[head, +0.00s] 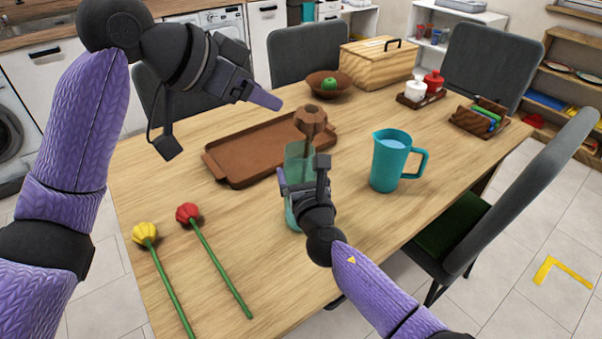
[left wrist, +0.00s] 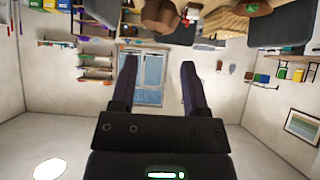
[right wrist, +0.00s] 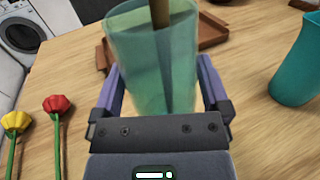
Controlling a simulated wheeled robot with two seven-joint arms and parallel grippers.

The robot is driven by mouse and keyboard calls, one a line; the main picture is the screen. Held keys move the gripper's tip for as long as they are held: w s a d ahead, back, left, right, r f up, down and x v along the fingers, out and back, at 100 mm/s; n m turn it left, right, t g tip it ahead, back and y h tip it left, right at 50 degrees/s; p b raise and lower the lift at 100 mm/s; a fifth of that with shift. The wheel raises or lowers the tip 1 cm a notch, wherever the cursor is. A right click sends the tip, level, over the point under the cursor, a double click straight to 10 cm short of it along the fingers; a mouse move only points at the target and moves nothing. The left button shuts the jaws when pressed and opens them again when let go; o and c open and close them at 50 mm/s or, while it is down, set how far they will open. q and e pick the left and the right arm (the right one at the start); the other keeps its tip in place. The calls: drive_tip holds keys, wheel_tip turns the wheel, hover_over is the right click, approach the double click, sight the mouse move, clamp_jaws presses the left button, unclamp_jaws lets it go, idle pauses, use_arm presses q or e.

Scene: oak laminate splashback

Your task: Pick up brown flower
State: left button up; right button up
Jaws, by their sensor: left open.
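The brown flower (head: 311,118) stands head up in a translucent green vase (head: 299,165) on the table. In the right wrist view its brown stem (right wrist: 160,12) goes down into the vase (right wrist: 150,60). My right gripper (head: 305,180) has its fingers on both sides of the vase and appears shut on it; the right wrist view shows the vase filling the gap. My left gripper (head: 268,98) is open and empty, in the air above and left of the flower head. The left wrist view mostly shows the room, turned upside down, between its two fingers (left wrist: 160,75).
A brown tray (head: 240,172) lies behind the vase. A teal pitcher (head: 389,165) stands to its right. A yellow flower (head: 145,233) and a red flower (head: 188,212) lie at the front left. A bowl (head: 328,84) and wooden bread box (head: 375,66) stand farther back.

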drive_tip(key=c, duration=0.9)
use_arm(q)
drive_tip(key=shift+c, duration=0.6)
use_arm(e)
drive_tip(key=shift+c, duration=0.5)
use_arm(q)
drive_tip(key=t+h, duration=0.4)
drive_tip(key=t, duration=0.3)
approach(306, 145)
drive_tip(key=shift+n, duration=0.3)
drive_tip(key=x, duration=1)
drive_tip(key=shift+w+d, duration=0.1)
drive_tip(key=shift+w, duration=0.05)
